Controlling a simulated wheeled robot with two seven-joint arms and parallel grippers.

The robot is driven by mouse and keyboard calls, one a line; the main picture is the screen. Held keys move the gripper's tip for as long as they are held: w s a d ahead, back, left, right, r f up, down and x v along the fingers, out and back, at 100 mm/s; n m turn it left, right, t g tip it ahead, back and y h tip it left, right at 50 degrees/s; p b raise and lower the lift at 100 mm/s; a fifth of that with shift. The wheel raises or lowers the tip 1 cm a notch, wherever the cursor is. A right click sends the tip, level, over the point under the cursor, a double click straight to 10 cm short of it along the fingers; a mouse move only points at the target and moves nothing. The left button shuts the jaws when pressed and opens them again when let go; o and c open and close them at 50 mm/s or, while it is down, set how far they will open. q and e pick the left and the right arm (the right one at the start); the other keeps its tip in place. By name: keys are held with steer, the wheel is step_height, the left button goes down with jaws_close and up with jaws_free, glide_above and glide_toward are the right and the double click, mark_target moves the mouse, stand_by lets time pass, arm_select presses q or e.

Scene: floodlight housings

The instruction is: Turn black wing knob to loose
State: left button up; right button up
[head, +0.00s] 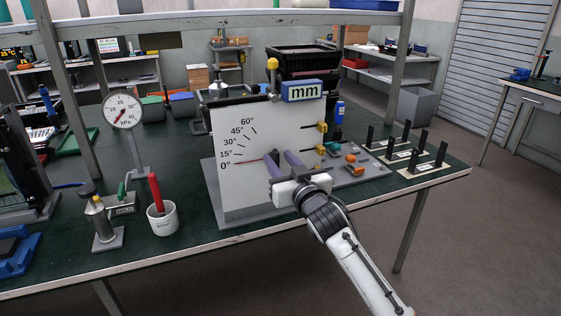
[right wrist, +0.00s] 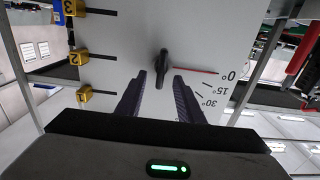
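The black wing knob (right wrist: 162,68) is on the face of a white upright panel (right wrist: 120,35). In the right wrist view its wing stands roughly upright in the picture. A red line runs from beside it to the 0° mark. The panel also shows in the head view (head: 235,190), with angle marks from 0° to 60°; there the knob is mostly hidden by my gripper. My right gripper (head: 278,156) is open and empty in front of the panel. In the right wrist view its fingertips (right wrist: 160,73) lie one on each side of the knob, apart from it. My left gripper is not in view.
Yellow numbered tags (head: 321,127) line the panel's right edge. A blue "mm" sign (head: 301,91) sits on top. A pressure gauge (head: 123,112) and a white cup (head: 163,219) stand left. Black upright posts (head: 406,133) and small parts are right on the green table.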

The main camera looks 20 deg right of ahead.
jaws_close()
steer(key=shift+f, duration=0.1)
